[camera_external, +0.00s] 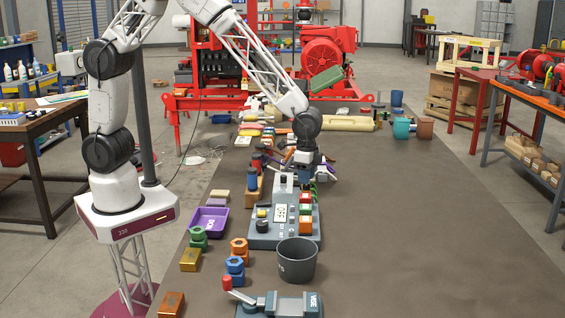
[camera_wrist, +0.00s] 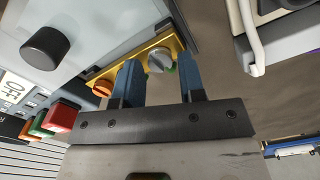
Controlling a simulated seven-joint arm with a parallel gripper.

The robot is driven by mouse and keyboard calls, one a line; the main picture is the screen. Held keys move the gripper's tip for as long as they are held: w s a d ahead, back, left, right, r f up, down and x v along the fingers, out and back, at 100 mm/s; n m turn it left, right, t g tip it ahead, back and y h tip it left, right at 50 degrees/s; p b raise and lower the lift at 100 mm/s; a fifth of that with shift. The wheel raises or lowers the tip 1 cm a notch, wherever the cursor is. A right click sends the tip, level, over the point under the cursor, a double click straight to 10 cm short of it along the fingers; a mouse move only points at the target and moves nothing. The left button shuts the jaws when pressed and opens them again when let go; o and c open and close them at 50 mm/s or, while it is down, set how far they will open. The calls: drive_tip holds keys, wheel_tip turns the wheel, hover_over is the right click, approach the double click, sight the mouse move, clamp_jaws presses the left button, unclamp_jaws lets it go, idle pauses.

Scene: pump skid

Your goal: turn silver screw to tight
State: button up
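The silver screw (camera_wrist: 160,60) has a slotted round head and sits on a brass-coloured strip (camera_wrist: 135,67) at the edge of a grey panel. My gripper (camera_wrist: 161,64) is open, with one blue finger on each side of the screw head in the wrist view. I cannot tell whether the fingers touch it. An orange screw (camera_wrist: 103,88) is on the same strip, left of the left finger. A bit of green shows behind the silver screw, partly hidden. In the external view my gripper (camera_external: 304,173) is down at the far end of the panel (camera_external: 270,240); the screw cannot be made out there.
The panel carries a black knob (camera_wrist: 45,48) and red (camera_wrist: 62,116), green and orange blocks. A grey bin (camera_external: 297,262) and a vise (camera_external: 290,304) stand in front of it. A purple tray (camera_external: 209,221) lies to the left. The mat's right side is clear.

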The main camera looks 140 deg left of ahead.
drive_tip(key=shift+r, duration=3.65)
drive_tip(key=shift+d+r, duration=0.3)
drive_tip(key=shift+d, duration=0.1)
drive_tip(key=s+d+r+m, duration=0.1)
drive_tip(key=s+d+r, duration=0.1)
drive_tip(key=d+r, duration=0.5)
drive_tip(key=s+d+r+m+t, duration=0.1)
drive_tip(key=s+d+r, duration=0.2)
drive_tip(key=d, duration=0.8)
drive_tip(key=s+d+r, duration=0.2)
drive_tip(key=d+r, duration=0.3)
drive_tip(key=d, duration=0.3)
drive_tip(key=s+d+r+m+t, duration=0.1)
drive_tip(key=s+d+r+m, duration=0.1)
drive_tip(key=s+d, duration=1.6)
drive_tip(key=s+r, duration=0.1)
drive_tip(key=s, duration=0.2)
drive_tip(key=shift+s+d+r+m+t, duration=0.15)
drive_tip(key=shift+d+r+m+t, duration=0.15)
drive_tip(key=shift+m, duration=0.1)
drive_tip(key=shift+a, duration=0.1)
